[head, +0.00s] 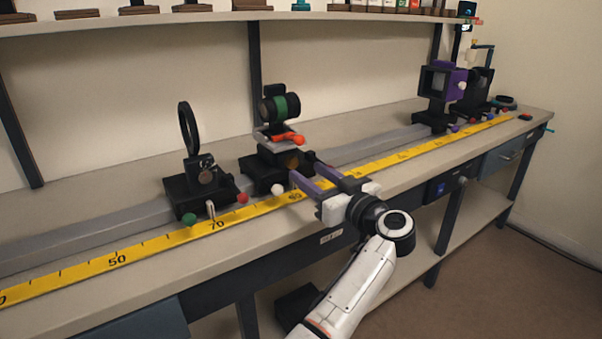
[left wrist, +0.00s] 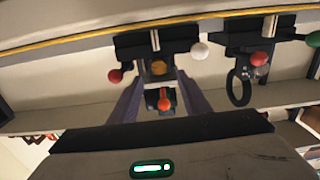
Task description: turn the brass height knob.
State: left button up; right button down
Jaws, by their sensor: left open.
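The brass height knob (head: 294,163) is on the front of the black carrier (head: 258,172) that bears the green-banded lens barrel (head: 281,107). In the left wrist view the knob (left wrist: 158,68) is a small gold-brown round, partly in shadow. My left gripper (head: 305,170) comes from the front right with its two purple-grey fingers apart. In the left wrist view the knob lies between the lines of the two fingers (left wrist: 158,82), near their tips. Whether they touch it I cannot tell. My right gripper is not in view.
An orange-red lever (head: 287,138) sits above the knob. A white knob (head: 277,189) is at the carrier's lower front. To the left stands a ring lens holder (head: 188,130); a purple-framed unit (head: 440,82) stands far right. A yellow ruler (head: 140,250) runs along the bench.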

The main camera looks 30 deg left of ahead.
aim_at(294, 162)
pick_arm(q)
jog(key=b+x, duration=0.1)
jog(key=x, duration=0.2)
jog(key=b+x, duration=0.1)
jog(key=shift+a+f+b, duration=0.15)
jog(key=shift+f+b, duration=0.1)
jog(key=shift+b, duration=0.05)
jog(key=shift+w+a+r, duration=0.2)
jog(key=shift+w+a, duration=0.1)
jog(key=shift+a, duration=0.25)
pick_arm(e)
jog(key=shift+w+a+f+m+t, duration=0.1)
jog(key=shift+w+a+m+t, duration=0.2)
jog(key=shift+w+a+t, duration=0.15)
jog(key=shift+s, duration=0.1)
pick_arm(q)
jog(key=c, duration=1)
jog(key=shift+c, duration=0.2)
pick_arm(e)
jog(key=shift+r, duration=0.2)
